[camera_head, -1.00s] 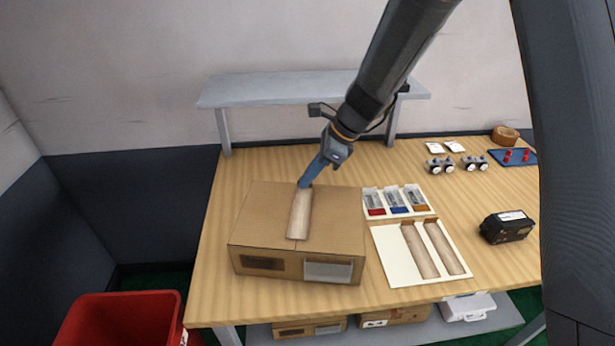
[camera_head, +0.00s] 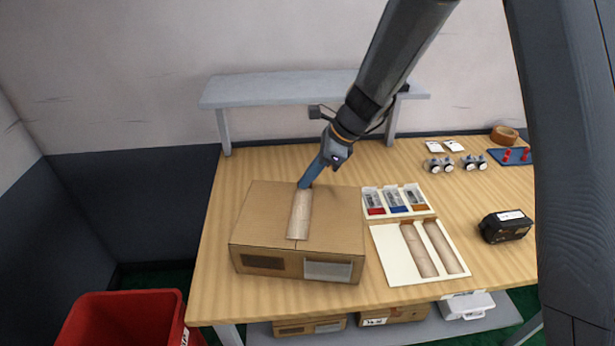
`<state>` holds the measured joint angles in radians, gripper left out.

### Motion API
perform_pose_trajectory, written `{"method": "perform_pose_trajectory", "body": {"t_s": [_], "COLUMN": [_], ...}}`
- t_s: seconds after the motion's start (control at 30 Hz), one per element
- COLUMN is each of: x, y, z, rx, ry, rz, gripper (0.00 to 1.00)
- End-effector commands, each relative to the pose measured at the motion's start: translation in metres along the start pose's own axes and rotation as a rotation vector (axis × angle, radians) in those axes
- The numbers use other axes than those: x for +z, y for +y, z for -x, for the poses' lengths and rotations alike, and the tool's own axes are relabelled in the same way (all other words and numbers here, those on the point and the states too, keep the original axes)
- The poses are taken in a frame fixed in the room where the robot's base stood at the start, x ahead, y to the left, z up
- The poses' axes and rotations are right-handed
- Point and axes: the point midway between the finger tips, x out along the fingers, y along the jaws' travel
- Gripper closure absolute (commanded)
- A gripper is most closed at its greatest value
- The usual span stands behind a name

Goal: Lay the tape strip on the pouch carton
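The pouch carton (camera_head: 335,219) is a closed brown box at the table's left front. A pale tape strip (camera_head: 299,215) lies along the seam on its top, from near the back edge to the front edge. My gripper (camera_head: 305,184) points down at the strip's far end, touching or just above it. Its blue fingers look close together, but I cannot tell whether they hold the strip's end. Two similar strips (camera_head: 419,250) lie on a cream board (camera_head: 390,265) right of the carton.
A tray with red, blue and orange items (camera_head: 396,200) sits behind the board. A black device (camera_head: 506,227) stands at right. A tape roll (camera_head: 504,135) and blue tray (camera_head: 511,155) are at the back right. A raised grey shelf (camera_head: 270,91) stands behind; a red bin (camera_head: 120,318) is at lower left.

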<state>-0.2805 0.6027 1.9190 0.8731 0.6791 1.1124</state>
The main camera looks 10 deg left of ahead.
Motion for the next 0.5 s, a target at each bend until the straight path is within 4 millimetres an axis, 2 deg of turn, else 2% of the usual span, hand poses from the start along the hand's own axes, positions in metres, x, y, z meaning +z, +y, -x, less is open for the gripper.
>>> {"method": "perform_pose_trajectory", "body": {"t_s": [0.13,0.27,0.5], "x": [0.0,0.0001,0.0001], "y": [-0.0001,-0.0001,-0.0001], "z": [0.0,0.0,0.0001], "rx": [0.0,0.0,0.0], "ry": [0.0,0.0,0.0], "rz": [0.0,0.0,0.0], "gripper": [0.97,0.77,0.77]}}
